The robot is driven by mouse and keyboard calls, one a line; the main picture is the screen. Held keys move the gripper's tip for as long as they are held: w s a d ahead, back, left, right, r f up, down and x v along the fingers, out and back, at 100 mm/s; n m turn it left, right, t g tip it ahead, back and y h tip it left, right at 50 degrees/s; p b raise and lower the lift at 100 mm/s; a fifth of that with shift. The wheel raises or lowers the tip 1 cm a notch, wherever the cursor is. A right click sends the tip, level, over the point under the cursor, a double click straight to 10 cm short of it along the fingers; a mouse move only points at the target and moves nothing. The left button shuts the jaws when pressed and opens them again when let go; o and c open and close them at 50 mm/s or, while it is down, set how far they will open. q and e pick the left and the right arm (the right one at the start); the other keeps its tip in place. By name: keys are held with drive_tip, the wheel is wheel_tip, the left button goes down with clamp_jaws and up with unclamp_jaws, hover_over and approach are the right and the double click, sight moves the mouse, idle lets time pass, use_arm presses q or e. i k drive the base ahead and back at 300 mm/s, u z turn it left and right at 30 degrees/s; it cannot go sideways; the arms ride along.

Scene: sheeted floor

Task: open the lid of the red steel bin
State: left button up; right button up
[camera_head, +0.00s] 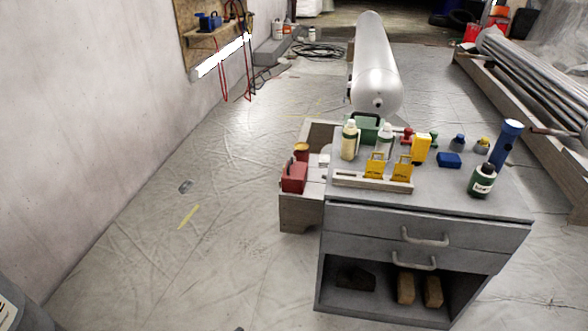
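No large red bin with a clear lid shows in the head view. A small red box (294,176) with a dark handle-like part on top sits on a low grey unit at the left of the workbench; it looks closed. Red containers (499,16) stand at the far back right, too small to make out any lid. I cannot tell whether either is the red steel bin. Neither of my grippers is in view.
A grey workbench (425,212) with drawers, bottles and yellow items stands at right. A silver tank (374,66) is behind it. Pipes (535,75) lie at right. A grey object (14,309) is cut off bottom left. The sheeted floor (150,240) is mostly clear at left.

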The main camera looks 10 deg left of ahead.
sight(293, 170)
drive_tip(key=u, duration=1.55)
drive_tip(key=i, duration=3.85)
drive_tip(key=z, duration=2.75)
drive_tip(key=i, duration=0.45)
drive_tip(key=z, duration=0.05)
